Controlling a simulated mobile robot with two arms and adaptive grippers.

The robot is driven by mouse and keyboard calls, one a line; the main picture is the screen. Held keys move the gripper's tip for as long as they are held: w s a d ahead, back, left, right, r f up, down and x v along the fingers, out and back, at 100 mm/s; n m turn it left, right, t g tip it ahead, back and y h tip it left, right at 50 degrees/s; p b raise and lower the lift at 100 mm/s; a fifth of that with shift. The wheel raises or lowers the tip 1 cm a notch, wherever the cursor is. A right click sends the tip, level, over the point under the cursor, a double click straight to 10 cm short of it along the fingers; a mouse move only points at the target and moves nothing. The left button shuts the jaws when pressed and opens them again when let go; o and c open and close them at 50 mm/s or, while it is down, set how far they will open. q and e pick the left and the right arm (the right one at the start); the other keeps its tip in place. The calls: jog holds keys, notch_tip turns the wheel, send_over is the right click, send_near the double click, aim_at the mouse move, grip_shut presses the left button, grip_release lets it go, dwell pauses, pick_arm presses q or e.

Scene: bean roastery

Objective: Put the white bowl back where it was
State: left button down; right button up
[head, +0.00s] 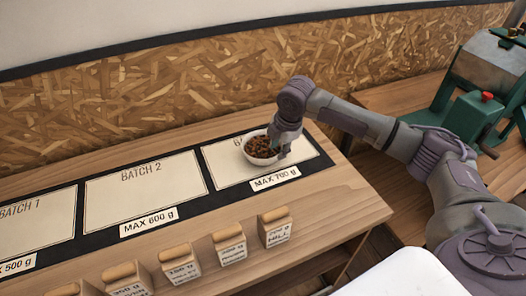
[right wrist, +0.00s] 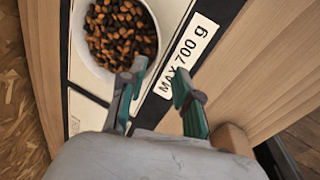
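The white bowl (head: 246,151), filled with brown beans, sits on the rightmost batch card (head: 222,176), the one labelled MAX 700 g. In the right wrist view the bowl (right wrist: 84,62) is at the top, with light and dark beans in it. My right gripper (head: 283,149) is at the bowl's right side. In the right wrist view its fingers (right wrist: 160,88) are spread apart, with a gap between them. One finger overlaps the bowl's near rim; I cannot tell whether it touches. My left gripper is not in view.
Batch 2 card (head: 145,192) and Batch 1 card (head: 38,226) are bare to the left. Several wood-topped labelled blocks (head: 277,228) line the table's front edge. A green machine (head: 470,113) stands at the right. A chipboard wall (head: 150,95) runs behind.

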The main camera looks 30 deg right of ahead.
aim_at(274, 157)
jog(key=shift+x, duration=0.85)
jog(key=shift+w+p+x, duration=0.1)
jog(key=shift+p+x, duration=0.3)
jog(key=shift+x, duration=0.95)
jog(key=shift+w+p+x, duration=0.15)
jog(key=shift+p+x, duration=0.2)
jog(key=shift+x, duration=1)
jog(key=shift+d+r, duration=0.1)
grip_shut()
